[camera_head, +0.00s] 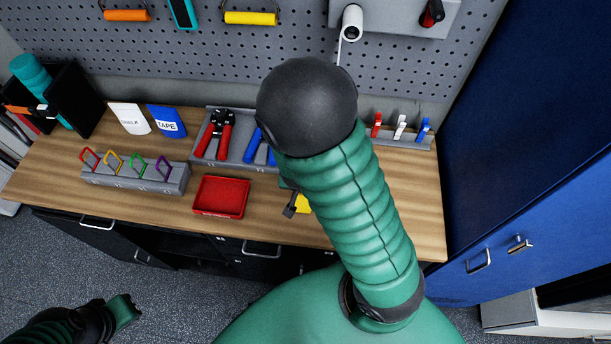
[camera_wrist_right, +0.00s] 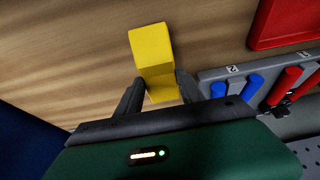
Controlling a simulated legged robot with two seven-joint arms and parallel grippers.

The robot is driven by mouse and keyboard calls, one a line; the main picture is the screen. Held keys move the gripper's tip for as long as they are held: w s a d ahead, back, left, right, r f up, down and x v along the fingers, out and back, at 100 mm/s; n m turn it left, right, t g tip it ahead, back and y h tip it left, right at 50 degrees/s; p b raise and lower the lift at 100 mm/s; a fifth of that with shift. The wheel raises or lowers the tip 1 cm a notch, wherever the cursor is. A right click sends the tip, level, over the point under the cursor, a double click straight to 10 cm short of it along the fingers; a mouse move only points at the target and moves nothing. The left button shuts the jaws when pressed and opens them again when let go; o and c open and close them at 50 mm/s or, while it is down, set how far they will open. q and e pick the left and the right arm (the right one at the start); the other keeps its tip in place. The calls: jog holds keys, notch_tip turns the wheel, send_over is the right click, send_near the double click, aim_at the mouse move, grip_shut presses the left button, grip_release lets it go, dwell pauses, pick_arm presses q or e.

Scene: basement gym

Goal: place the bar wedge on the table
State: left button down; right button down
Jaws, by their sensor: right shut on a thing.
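The bar wedge is a yellow block (camera_wrist_right: 151,48) between the two dark fingers of my right gripper (camera_wrist_right: 159,88) in the right wrist view. The gripper is shut on it. The wooden table (camera_wrist_right: 75,50) is behind the wedge; I cannot tell whether they touch. In the head view my right arm hides most of that gripper; a bit of the yellow wedge (camera_head: 303,204) and a dark finger show over the front part of the table (camera_head: 120,191). My left gripper (camera_head: 130,307) is low at the left, over the floor, away from the table; its finger opening is unclear.
A red tray (camera_head: 221,197) lies left of the wedge. A grey tool holder with red pliers (camera_head: 214,136) and a grey rack of coloured clips (camera_head: 130,177) are on the table. A blue cabinet (camera_head: 530,150) stands at the right. Bare table shows right of my arm.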

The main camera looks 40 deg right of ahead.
jog(key=w+d, duration=0.1)
jog(key=w, duration=0.1)
jog(key=w+d, duration=0.2)
jog(key=shift+w, duration=0.2)
jog(key=shift+w+d, duration=0.2)
jog(key=shift+d, duration=0.1)
jog(key=shift+w+d+f, duration=0.3)
jog(key=shift+w+d, duration=0.05)
jog(key=shift+d, duration=0.2)
notch_tip(320, 180, down, 4)
jog(key=shift+d+r+b, duration=0.1)
jog(key=shift+r+b, duration=0.15)
jog(key=shift+b, duration=0.1)
jog(key=shift+a+r, duration=0.1)
jog(key=shift+a, duration=0.1)
jog(key=c, duration=0.8)
grip_release()
jog(key=shift+a, duration=0.1)
jog(key=shift+o, duration=0.4)
